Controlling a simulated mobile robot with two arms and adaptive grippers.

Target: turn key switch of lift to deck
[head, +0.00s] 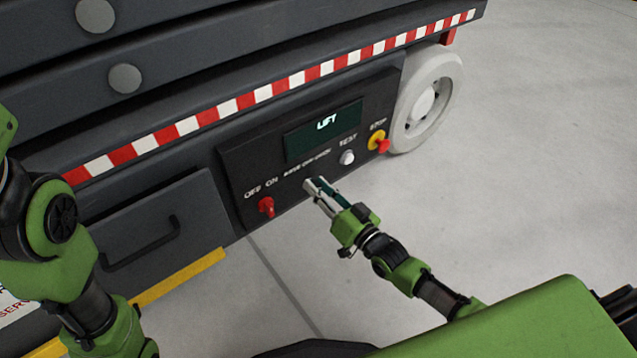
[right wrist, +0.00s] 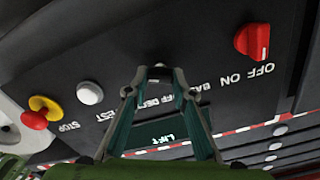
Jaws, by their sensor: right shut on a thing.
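The lift's dark control panel (head: 240,180) has a screen (head: 323,130) reading "LIFT". The label of the key switch, with "OFF" and "DECK" partly readable, is at the panel's lower middle. My right gripper (head: 315,186) reaches that spot, and its fingertips (right wrist: 158,74) are closed together on the key switch. Only a small pale bit of the key switch (right wrist: 159,65) shows at the fingertips in the right wrist view; the fingers hide the rest, so I cannot tell which way it points. My left arm shows at the left, but its gripper is outside the picture.
A red rotary switch (head: 266,207) marked OFF/ON sits left of my right gripper. A white TEST button (head: 347,157) and a red STOP button on yellow (head: 378,142) sit to its right. A drawer handle (head: 140,245) sticks out at the left. The floor to the right is clear.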

